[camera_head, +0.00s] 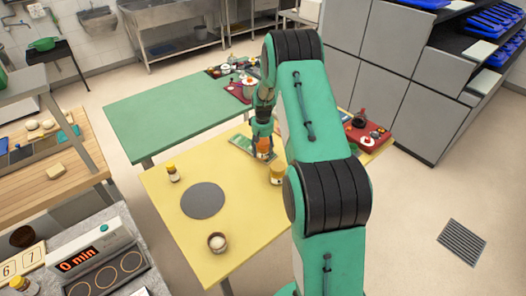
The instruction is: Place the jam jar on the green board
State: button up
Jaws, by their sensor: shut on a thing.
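My gripper (262,133) is over the far part of the yellow table, pointing down. It is shut on a small orange jar (264,146), which looks like the jam jar; its details are too small to read. A small green board (232,142) lies on the yellow table, just left of and partly behind my gripper and the jar. My gripper and arm hide part of the board. I cannot tell whether the jar touches the surface below it or hangs above it.
The yellow table (165,200) also bears a yellow-lidded jar (277,174), a smaller jar (173,173), a grey round mat (203,201) and a bowl (217,243). A green table (150,115) stands behind. A red tray (365,136) with items is right of my arm.

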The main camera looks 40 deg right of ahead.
jog(key=o, duration=1.6)
jog(key=shift+f, duration=0.15)
notch_tip(320, 180, up, 12)
jog(key=shift+r+p, duration=0.15)
jog(key=shift+p, duration=0.7)
